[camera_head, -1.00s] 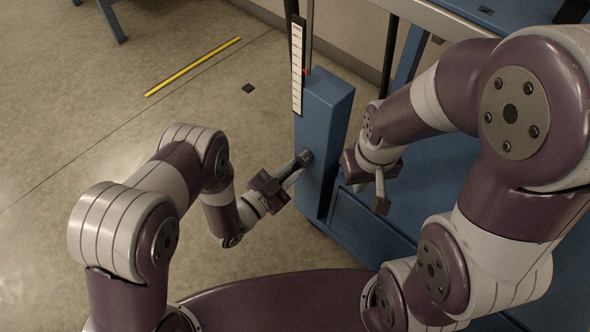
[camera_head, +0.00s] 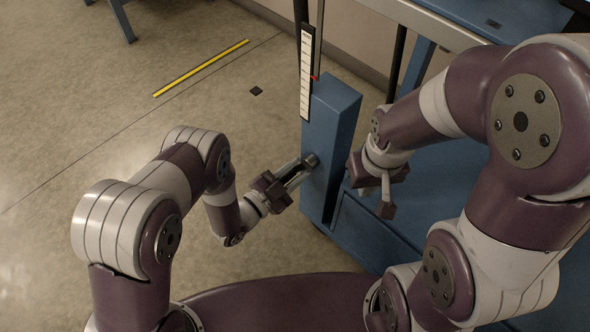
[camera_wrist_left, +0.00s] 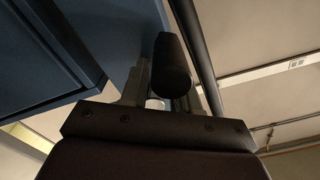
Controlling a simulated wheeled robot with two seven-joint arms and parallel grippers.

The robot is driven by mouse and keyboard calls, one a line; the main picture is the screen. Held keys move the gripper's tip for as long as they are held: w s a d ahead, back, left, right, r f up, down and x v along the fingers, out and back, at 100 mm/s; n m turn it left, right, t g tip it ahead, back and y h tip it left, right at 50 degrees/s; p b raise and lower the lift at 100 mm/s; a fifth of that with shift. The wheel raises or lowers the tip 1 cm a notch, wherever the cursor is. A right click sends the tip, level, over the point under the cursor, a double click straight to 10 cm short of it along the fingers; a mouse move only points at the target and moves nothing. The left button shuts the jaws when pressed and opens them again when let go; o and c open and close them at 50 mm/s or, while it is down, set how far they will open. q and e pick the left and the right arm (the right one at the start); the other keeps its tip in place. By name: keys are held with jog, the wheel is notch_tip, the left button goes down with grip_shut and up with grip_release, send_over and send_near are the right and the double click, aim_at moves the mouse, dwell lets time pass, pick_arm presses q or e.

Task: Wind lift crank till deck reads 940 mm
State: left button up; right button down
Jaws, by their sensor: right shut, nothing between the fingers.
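The blue lift column (camera_head: 331,135) stands upright in the middle. A white scale strip (camera_head: 306,75) with a red pointer (camera_head: 314,78) is fixed at its top. The pointer sits around mid-scale; the figures are too small to read. The crank (camera_head: 312,160) is on the column's left face. My left gripper (camera_head: 291,180) is at the crank. In the left wrist view the dark crank handle (camera_wrist_left: 172,65) lies between its two fingers; whether they press on it is unclear. My right gripper (camera_head: 386,195) is shut and empty, right of the column.
The blue deck (camera_head: 465,12) with a pale edge rail is at the upper right. A blue lower base (camera_head: 440,180) lies below my right arm. Open floor with a yellow strip (camera_head: 200,68) and a small dark square (camera_head: 256,91) is at the left.

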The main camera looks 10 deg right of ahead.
pick_arm(q)
jog(key=shift+o, duration=0.6)
jog(key=shift+s+a+r, duration=0.1)
jog(key=shift+s+a, duration=0.1)
jog(key=shift+a, duration=0.15)
jog(key=p+v, duration=0.4)
jog(key=v, duration=0.8)
jog(key=shift+d, duration=0.1)
